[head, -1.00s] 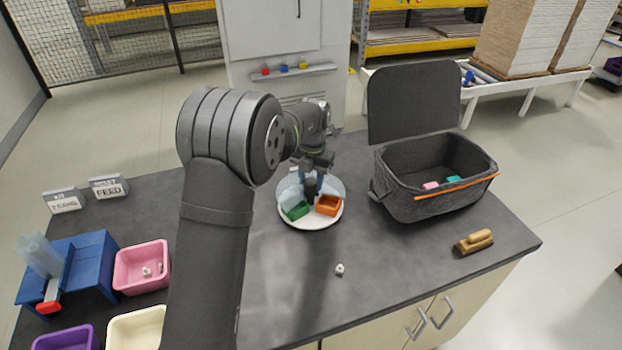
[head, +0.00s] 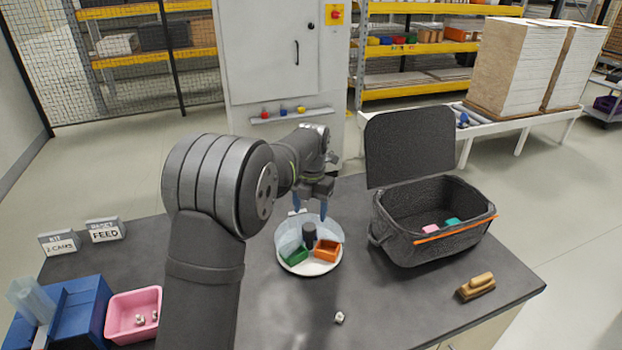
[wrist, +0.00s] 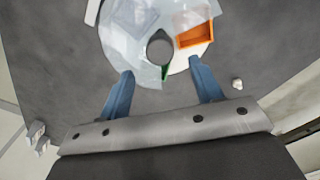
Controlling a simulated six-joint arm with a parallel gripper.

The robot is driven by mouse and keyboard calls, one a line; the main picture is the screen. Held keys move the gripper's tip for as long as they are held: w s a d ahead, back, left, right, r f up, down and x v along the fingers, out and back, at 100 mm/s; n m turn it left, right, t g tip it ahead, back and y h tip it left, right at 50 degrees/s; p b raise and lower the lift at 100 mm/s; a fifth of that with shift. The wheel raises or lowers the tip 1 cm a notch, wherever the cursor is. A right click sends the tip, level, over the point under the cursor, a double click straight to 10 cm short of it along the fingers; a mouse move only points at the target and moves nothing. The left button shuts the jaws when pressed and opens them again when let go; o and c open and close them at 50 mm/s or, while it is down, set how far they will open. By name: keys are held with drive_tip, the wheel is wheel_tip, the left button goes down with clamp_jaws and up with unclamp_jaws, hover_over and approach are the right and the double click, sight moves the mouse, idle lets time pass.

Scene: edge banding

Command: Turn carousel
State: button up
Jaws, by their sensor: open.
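The carousel (head: 318,268) is a round white turntable on the dark bench, with a dark upright knob (head: 309,232) at its centre. It carries a green bin (head: 295,255), an orange bin (head: 326,251) and clear, pale bins at the back. My gripper (head: 310,211) is open and empty, with blue fingers, above the back of the carousel. In the wrist view the knob (wrist: 160,47) lies just beyond the two fingertips (wrist: 161,69), roughly centred between them and apart from both. The orange bin (wrist: 194,37) is right of the knob; only a sliver of green (wrist: 165,72) shows.
An open dark basket (head: 430,230) with pink and teal items stands at right, its lid raised. A wooden block (head: 476,286) and a small white piece (head: 339,318) lie in front. A pink bin (head: 134,311) and blue fixture (head: 75,310) stand at left.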

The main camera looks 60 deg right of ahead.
wheel_tip(320, 180, up, 12)
drive_tip(key=shift+s, duration=0.15)
drive_tip(key=shift+f, duration=0.1)
